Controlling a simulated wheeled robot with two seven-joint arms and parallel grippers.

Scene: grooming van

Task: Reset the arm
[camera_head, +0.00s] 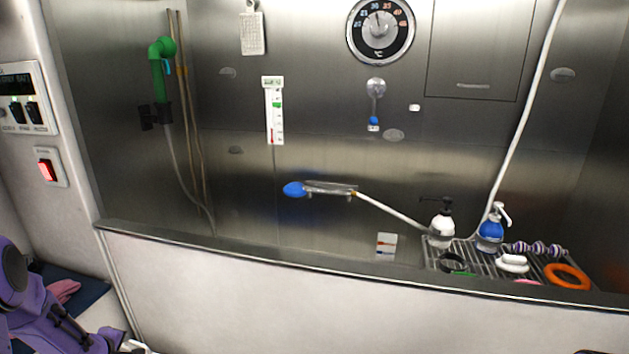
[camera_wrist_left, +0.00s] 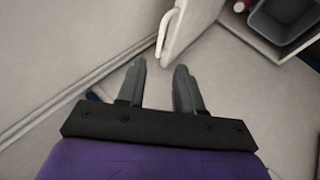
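My left arm (camera_head: 50,310) shows in purple at the lower left of the head view, low and beside the tub wall. Its fingertips are not clearly visible there. In the left wrist view my left gripper (camera_wrist_left: 160,72) has its two dark fingers apart with nothing between them. It points down over a pale floor, near a white panel with a handle (camera_wrist_left: 165,35). My right gripper is not seen in either view.
A tub with a pale front wall (camera_head: 300,300) spans the head view. A rack (camera_head: 475,258) at its right holds bottles, an orange ring (camera_head: 567,276) and small items. A blue-tipped sprayer (camera_head: 320,189) sits at the back. A grey bin (camera_wrist_left: 285,22) stands at upper right.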

